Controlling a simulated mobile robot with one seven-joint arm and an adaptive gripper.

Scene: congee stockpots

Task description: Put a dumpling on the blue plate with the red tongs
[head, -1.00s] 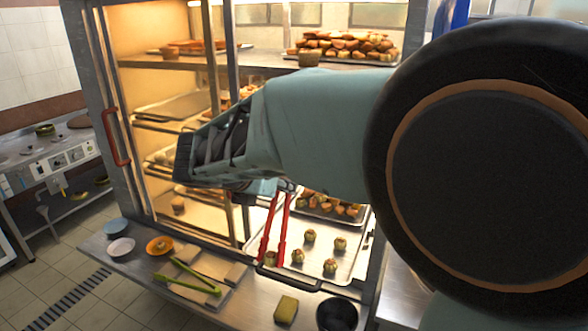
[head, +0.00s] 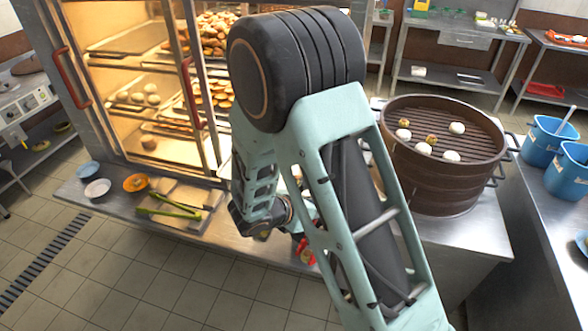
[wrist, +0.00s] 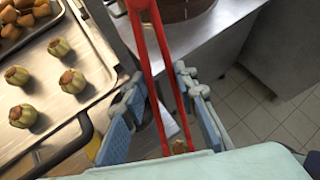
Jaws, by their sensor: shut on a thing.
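My gripper (wrist: 155,100) is shut on the red tongs (wrist: 168,75), whose two arms spread apart toward the bottom of the wrist view. A small brown-topped dumpling (wrist: 182,147) shows by their lower ends, partly hidden; I cannot tell how firmly it is pinched. In the head view my arm hides most of the gripper, and only a bit of the red tongs (head: 304,250) shows. The blue plate (head: 88,169) stands empty at the counter's far left. Several green dumplings with brown tops (wrist: 72,81) sit on a metal tray (wrist: 88,35) in the wrist view.
A white plate (head: 97,188) and an orange plate (head: 136,182) stand near the blue one. Green tongs (head: 168,206) lie on a tray to their right. The glass cabinet (head: 150,70) rises behind; a large steamer (head: 445,170) stands right. The floor in front is clear.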

